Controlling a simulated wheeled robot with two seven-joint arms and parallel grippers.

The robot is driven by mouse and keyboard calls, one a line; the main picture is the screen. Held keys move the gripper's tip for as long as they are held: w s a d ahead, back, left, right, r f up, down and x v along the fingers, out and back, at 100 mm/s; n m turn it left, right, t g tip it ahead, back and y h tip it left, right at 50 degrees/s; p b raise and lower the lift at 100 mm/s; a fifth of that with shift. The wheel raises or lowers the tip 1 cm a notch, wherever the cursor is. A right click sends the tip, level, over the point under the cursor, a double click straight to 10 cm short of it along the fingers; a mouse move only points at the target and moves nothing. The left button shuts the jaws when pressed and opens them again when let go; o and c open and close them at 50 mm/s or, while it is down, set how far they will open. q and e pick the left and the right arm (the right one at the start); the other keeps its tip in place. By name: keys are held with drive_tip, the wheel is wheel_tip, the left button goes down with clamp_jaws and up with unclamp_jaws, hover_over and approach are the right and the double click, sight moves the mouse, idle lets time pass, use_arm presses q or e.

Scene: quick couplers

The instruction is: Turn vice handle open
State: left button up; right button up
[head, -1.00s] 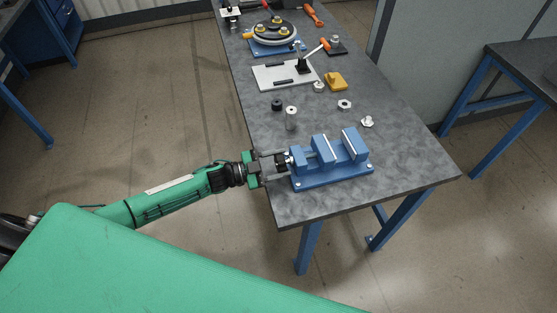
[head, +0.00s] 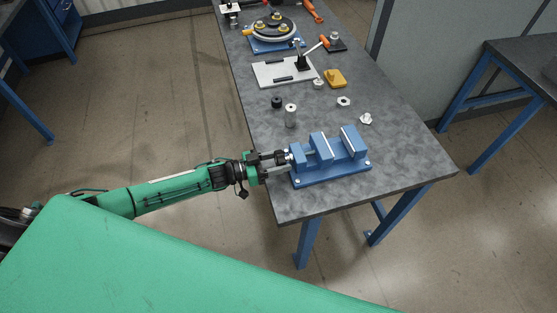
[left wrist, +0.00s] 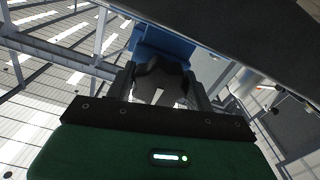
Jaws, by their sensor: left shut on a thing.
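The blue vice (head: 332,172) stands upright on the near end of the dark table, its handle end facing left. My left gripper (head: 282,159) reaches in from the left and is shut on the vice handle, which the fingers mostly hide in the head view. In the left wrist view the handle (left wrist: 160,80) is a dark lobed knob between the two fingers, with the blue vice body (left wrist: 162,42) behind it. The opening between the vice jaws shows in the head view. My right gripper is not in view.
On the table (head: 405,165) behind the vice are a grey cylinder (head: 291,115), a black knob (head: 277,102), small metal nuts (head: 343,101) and a yellow block (head: 336,78). A toggle clamp on a white plate (head: 272,73) and a round fixture (head: 275,30) stand farther back.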

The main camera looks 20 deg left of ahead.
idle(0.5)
use_arm(q)
drive_tip(key=o, duration=1)
drive_tip(key=b+v, duration=0.4)
drive_tip(key=v, duration=0.9)
drive_tip(key=shift+s+a, duration=0.25)
drive_tip(key=shift+a, duration=0.1)
